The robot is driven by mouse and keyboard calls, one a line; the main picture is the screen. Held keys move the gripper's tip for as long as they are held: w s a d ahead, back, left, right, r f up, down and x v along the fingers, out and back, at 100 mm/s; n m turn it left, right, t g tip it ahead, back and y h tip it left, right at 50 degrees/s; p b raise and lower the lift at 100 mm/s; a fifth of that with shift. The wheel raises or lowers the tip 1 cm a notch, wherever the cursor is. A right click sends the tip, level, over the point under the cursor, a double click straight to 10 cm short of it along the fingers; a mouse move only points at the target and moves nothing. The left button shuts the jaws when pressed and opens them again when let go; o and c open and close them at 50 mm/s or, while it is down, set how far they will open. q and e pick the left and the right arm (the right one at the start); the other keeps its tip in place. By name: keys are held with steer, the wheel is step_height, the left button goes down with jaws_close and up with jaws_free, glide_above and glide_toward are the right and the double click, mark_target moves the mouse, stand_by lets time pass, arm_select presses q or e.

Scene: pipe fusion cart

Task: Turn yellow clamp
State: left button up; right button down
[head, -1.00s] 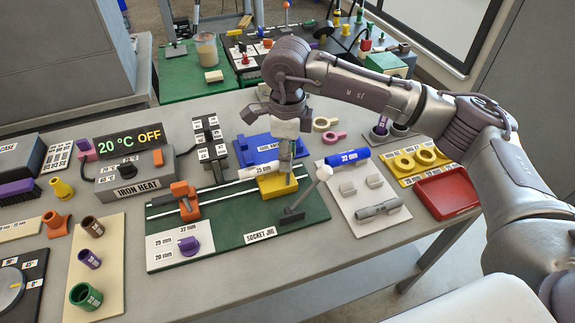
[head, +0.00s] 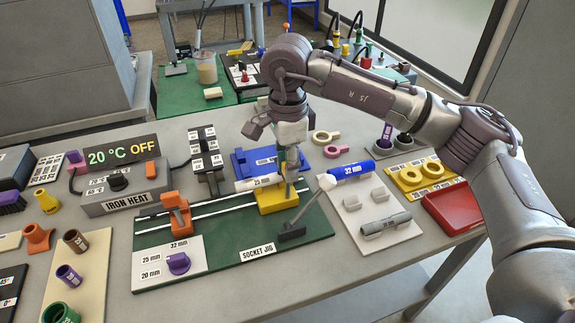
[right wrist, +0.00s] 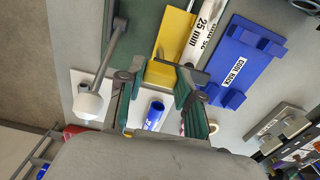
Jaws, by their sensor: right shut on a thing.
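The yellow clamp (head: 275,203) is a block with a raised part on the green socket jig (head: 225,265). A white pipe marked 25 mm (head: 258,182) lies at its back side. My right gripper (head: 291,188) is pointed down at the clamp's right end and is shut on it. In the right wrist view, the clamp (right wrist: 175,32) has its near end between the green-padded fingertips (right wrist: 161,74). The fingers partly cover the contact. My left gripper is in neither current view.
A grey lever (head: 292,232) with a white knob stands close right of the clamp. The blue cool rack (head: 240,163) is behind it, and an orange clamp (head: 174,212) is to the left. A blue 32 mm pipe (head: 352,172) lies right.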

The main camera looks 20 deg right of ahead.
steer(key=shift+r, duration=0.1)
steer(key=c, duration=0.8)
jaws_free()
steer(key=shift+o, duration=0.2)
step_height(320, 180, up, 12)
